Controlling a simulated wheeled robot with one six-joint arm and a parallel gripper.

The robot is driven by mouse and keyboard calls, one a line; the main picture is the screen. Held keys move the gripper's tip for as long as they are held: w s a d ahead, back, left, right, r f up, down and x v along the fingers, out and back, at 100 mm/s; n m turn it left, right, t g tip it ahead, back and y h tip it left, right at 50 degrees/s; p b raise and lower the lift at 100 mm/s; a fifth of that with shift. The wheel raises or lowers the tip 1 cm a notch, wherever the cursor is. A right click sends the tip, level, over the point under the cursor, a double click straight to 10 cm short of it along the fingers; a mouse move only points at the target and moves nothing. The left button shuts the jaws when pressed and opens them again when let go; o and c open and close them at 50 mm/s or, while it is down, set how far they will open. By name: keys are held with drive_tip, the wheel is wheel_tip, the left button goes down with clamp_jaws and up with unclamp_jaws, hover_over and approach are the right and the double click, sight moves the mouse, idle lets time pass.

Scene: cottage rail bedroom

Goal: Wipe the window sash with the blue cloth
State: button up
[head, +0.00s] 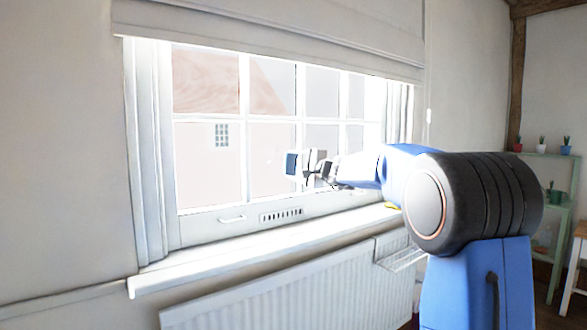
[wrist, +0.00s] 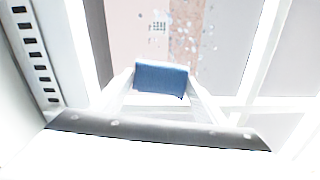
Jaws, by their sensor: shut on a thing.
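The window sash (head: 210,212) is white with glazing bars, a small handle and a slotted vent along its bottom rail. My gripper (head: 300,164) is in front of the lower panes, towards the middle of the window. It is shut on the blue cloth (head: 291,164), a small dark blue folded piece at the fingertips. In the wrist view the cloth (wrist: 161,80) sits between the two pale fingers, with panes and white bars behind it. I cannot tell whether the cloth touches the glass.
A white sill (head: 200,268) runs below the window, with a yellow item (head: 391,206) at its right end. A radiator (head: 290,298) is beneath. A roman blind (head: 270,35) hangs above. A green shelf (head: 557,180) with small potted plants stands at the right.

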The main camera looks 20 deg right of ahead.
sight(274, 154)
drive_tip(key=shift+r, duration=1)
drive_tip(key=shift+s+a, duration=0.6)
drive_tip(key=shift+a, duration=1.3)
drive_tip(key=shift+s+a, duration=0.65)
drive_tip(key=shift+a, duration=1.3)
drive_tip(key=shift+s+a, duration=0.6)
drive_tip(key=shift+a, duration=1.3)
drive_tip(key=shift+r, duration=1.1)
drive_tip(key=shift+d, duration=0.15)
drive_tip(key=shift+w+d, duration=0.3)
drive_tip(key=shift+d, duration=0.5)
drive_tip(key=shift+w+d, duration=0.3)
drive_tip(key=shift+d, duration=0.5)
drive_tip(key=shift+w+d, duration=0.3)
drive_tip(key=shift+d, duration=0.5)
drive_tip(key=w+d, duration=0.1)
drive_tip(key=d, duration=0.5)
drive_tip(key=shift+w+d, duration=0.25)
drive_tip(key=shift+w, duration=0.1)
drive_tip(key=shift+s, duration=0.1)
